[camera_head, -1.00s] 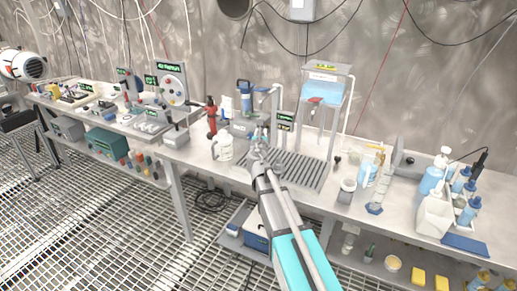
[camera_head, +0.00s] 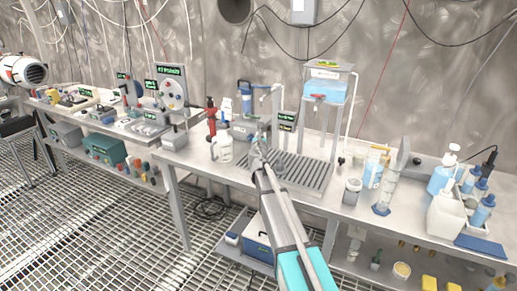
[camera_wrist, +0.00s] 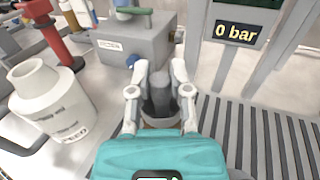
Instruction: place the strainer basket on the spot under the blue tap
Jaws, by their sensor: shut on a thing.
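My gripper (camera_wrist: 160,92) is shut on a small grey round cup-like thing (camera_wrist: 161,118), which looks like the strainer basket. Its lower part is hidden behind my wrist. In the head view my gripper (camera_head: 257,150) is above the bench, near the left end of the grey slatted drain rack (camera_head: 308,176). A blue fitting (camera_wrist: 132,60) is on the front of a grey box (camera_wrist: 135,42) beyond the gripper. I cannot tell whether it is the blue tap. The spot under the tap cannot be made out.
A white jug (camera_wrist: 50,100) stands left of the gripper, with a red stand (camera_wrist: 55,35) behind it. A "0 bar" display (camera_wrist: 236,33) is at the right. A water tank with a red tap (camera_head: 318,97) stands over the rack. Bottles (camera_head: 447,172) crowd the right end.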

